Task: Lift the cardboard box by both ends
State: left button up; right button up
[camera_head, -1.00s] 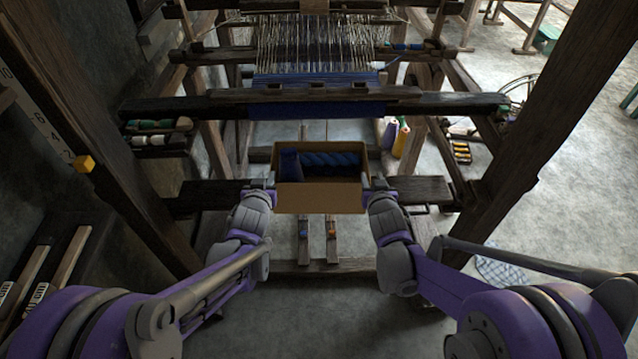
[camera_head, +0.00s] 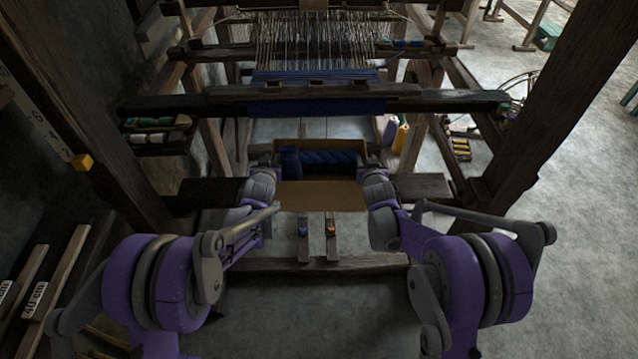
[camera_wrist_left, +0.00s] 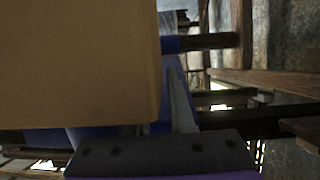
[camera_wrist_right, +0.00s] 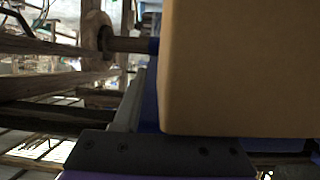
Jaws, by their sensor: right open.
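The open cardboard box (camera_head: 320,196) is below the loom's front beam in the head view, with dark blue yarn rolls (camera_head: 330,158) inside. My left gripper (camera_head: 270,172) is at its left end and my right gripper (camera_head: 370,172) at its right end. Wrists hide most of the fingers there. In the left wrist view the box (camera_wrist_left: 75,65) fills the left side, with a grey finger beside its edge. In the right wrist view the box (camera_wrist_right: 235,65) fills the right side; the finger stands beside its edge with the jaws open. Contact and the left jaw state are unclear.
The loom's dark front beam (camera_head: 430,101) crosses behind the box. Wooden posts (camera_head: 545,120) stand at both sides. Treadles (camera_head: 331,238) lie below the box. Yarn cones (camera_head: 400,138) stand to its right. Open floor (camera_head: 330,315) is in front.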

pick_arm(q)
jog(key=c, duration=0.3)
pick_arm(e)
jog(key=c, duration=0.3)
pick_arm(q)
grip_shut()
pick_arm(e)
grip_shut()
dwell(0.6)
